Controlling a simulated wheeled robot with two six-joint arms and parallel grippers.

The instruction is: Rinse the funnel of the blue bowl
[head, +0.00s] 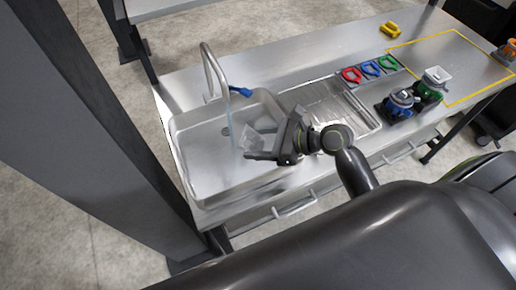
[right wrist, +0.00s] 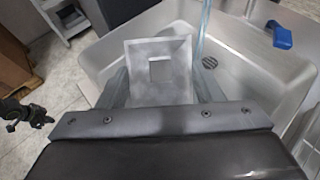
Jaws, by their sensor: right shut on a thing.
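My right gripper (head: 250,148) is shut on a pale translucent funnel (head: 258,139) and holds it over the sink basin. In the right wrist view, the funnel (right wrist: 160,70) shows its square rim and a square opening in the middle. A thin bluish water stream (head: 231,125) falls from the faucet (head: 210,68); in the wrist view it passes by the funnel's right edge, and I cannot tell if it touches. The blue dispenser (head: 400,102) stands on the counter at the right, with no square funnel visible on top.
The sink (head: 205,165) has a blue faucet lever (head: 240,90) behind it and a ribbed drainboard (head: 335,103) to its right. A green dispenser (head: 432,85) with a pale funnel stands beside the blue one. Red, blue and green rings (head: 351,75) lie behind; a yellow piece (head: 390,28) lies farther back.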

